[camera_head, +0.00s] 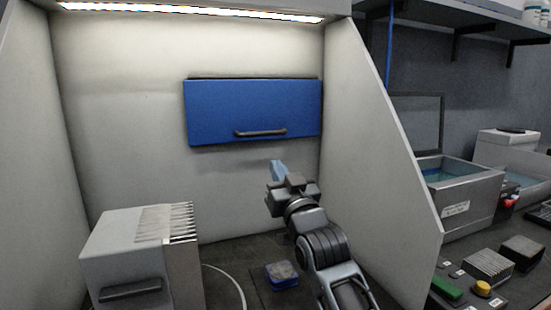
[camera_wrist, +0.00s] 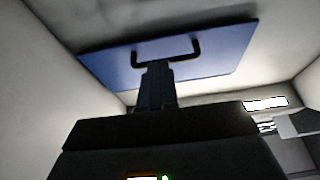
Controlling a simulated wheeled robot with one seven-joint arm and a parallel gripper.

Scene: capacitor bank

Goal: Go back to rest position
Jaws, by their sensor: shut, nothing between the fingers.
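My gripper (camera_head: 277,168) is raised in front of the back wall of the booth, below the blue cabinet door (camera_head: 250,108) in the head view. Its fingers are together and hold nothing. The blue door has a dark handle (camera_head: 260,132) near its lower edge and looks closed. In the wrist view, my gripper (camera_wrist: 157,68) points toward the blue door (camera_wrist: 220,60), and its fingertips overlap the handle (camera_wrist: 190,43) in the picture. I cannot tell from this whether they touch; in the head view the gripper appears apart from the handle.
A light grey box (camera_head: 125,250) with a dark handle and thin plates on top stands at left. A small blue-edged block (camera_head: 282,275) lies on the bench beside my arm. The booth's side wall (camera_head: 375,170) stands to the right of my arm, with a metal tank (camera_head: 465,195) beyond.

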